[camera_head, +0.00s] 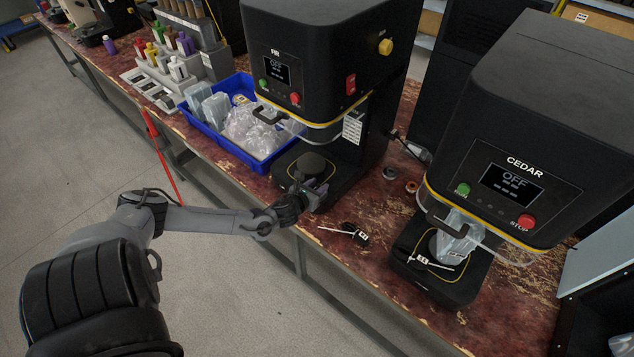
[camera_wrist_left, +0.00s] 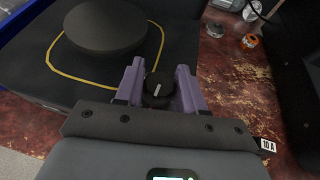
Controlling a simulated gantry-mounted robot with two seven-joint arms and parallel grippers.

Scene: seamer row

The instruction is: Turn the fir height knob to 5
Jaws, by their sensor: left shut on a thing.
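The FIR seamer (camera_head: 325,35) stands on the bench at upper middle in the head view, its display reading OFF. My left gripper (camera_head: 312,189) reaches in from the left to the front of its base. In the left wrist view the purple fingers (camera_wrist_left: 158,84) are shut on the black height knob (camera_wrist_left: 157,90), one on each side. A white pointer line shows on the knob, pointing nearly straight up in that view. No scale numbers can be read. The round black plate (camera_wrist_left: 104,25) of the seamer is just beyond. My right gripper is not in view.
The CEDAR seamer (camera_head: 535,125) stands to the right, also reading OFF, with a clear bag (camera_head: 455,235) on its plate. A blue bin (camera_head: 233,147) of clear packaging lies left of FIR. A small black tagged item (camera_head: 362,238) lies near the bench edge.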

